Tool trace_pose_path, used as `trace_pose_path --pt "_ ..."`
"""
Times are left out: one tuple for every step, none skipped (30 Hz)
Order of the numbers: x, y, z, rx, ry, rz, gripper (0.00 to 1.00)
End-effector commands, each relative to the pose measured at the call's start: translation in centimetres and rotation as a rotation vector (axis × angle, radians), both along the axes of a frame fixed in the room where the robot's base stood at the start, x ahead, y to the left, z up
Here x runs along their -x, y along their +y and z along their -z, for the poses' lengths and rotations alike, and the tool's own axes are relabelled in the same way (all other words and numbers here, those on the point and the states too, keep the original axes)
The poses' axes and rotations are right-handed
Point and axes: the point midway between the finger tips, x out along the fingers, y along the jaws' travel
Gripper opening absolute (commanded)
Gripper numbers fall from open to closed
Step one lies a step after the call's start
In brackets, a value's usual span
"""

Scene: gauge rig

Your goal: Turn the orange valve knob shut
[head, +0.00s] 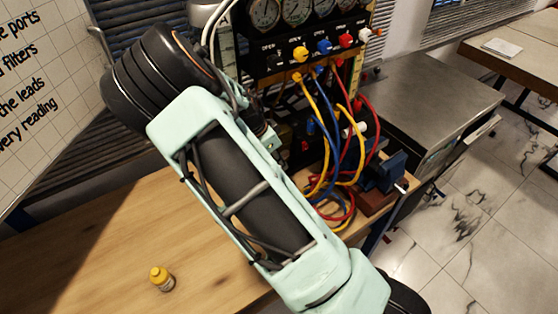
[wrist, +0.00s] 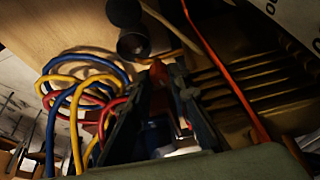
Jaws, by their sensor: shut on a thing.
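The gauge rig (head: 289,60) stands on the wooden bench, a dark panel with gauges on top and yellow, blue, red and white fittings below. My gripper reaches the rig's lower left side in the head view, partly covered by my own arm. In the wrist view my gripper (wrist: 160,95) has its two dark fingers around a reddish-orange piece, which looks like the orange valve knob (wrist: 159,76). The fingers are shut on it. The picture is dark, and the knob's exact angle cannot be told. I cannot make out the knob in the head view.
Yellow, blue and red hoses (head: 340,140) hang in loops right of my gripper; they also show in the wrist view (wrist: 75,95). A blue vise (head: 384,172) sits at the bench's right end. A yellow-capped bottle (head: 161,278) stands on the clear wooden bench (head: 110,240).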

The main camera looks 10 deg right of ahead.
Motion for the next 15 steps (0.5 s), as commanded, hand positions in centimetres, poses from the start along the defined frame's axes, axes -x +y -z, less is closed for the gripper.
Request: trace_pose_path --pt "0.01 0.09 0.04 -0.001 0.000 0.000 0.00" --pt "0.02 0.10 0.04 -0.001 0.001 -0.001 0.00" --pt "0.02 0.10 0.04 -0.002 0.001 -0.001 0.00" --pt "0.02 0.10 0.04 -0.002 0.000 -0.001 0.00" --pt "0.02 0.10 0.04 -0.002 0.000 -0.001 0.00" --pt "0.02 0.10 0.05 -0.002 0.000 -0.001 0.20" --pt "0.02 0.10 0.05 -0.002 0.001 -0.001 0.23" --pt "0.02 0.09 0.05 -0.001 0.000 -0.001 0.27" --pt "0.01 0.08 0.04 -0.001 0.000 -0.001 0.31" --pt "0.00 0.09 0.03 -0.001 0.000 -0.001 0.35" --pt "-0.03 0.09 0.03 -0.001 -0.001 -0.002 0.35" --pt "-0.06 0.09 0.01 -0.002 -0.002 -0.002 0.35" --pt "-0.10 0.11 0.00 -0.001 -0.003 -0.003 0.35" --pt "-0.13 0.11 -0.02 -0.001 -0.003 -0.002 0.35" --pt "-0.17 0.12 -0.04 -0.001 -0.004 -0.003 0.35"
